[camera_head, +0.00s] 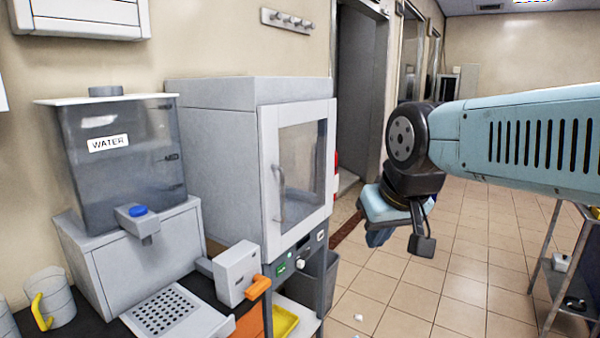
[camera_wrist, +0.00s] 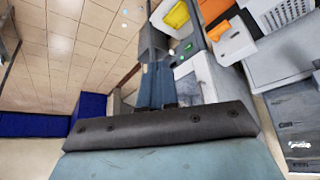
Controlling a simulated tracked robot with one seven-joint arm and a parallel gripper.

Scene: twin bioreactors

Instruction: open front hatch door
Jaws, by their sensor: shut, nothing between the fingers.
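The front hatch door (camera_head: 318,165) is a white-framed panel with a dark window on the grey cabinet (camera_head: 215,150). It looks shut in the head view. Its curved vertical handle (camera_head: 280,192) is on the door's left side. My gripper (camera_head: 376,238) hangs to the right of the door, apart from it and from the handle. Its blue fingers are together and empty, also in the wrist view (camera_wrist: 156,86). In the wrist view the control panel with a green light (camera_wrist: 188,48) shows beyond the fingers. The handle cannot be made out there.
A water tank (camera_head: 125,150) on a white dispenser stands left of the cabinet. A small white device with an orange lever (camera_head: 258,287) stands in front. A yellow tray (camera_head: 284,322) lies below. A metal shelf (camera_head: 568,280) is at right. The tiled floor (camera_head: 480,270) between is mostly clear.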

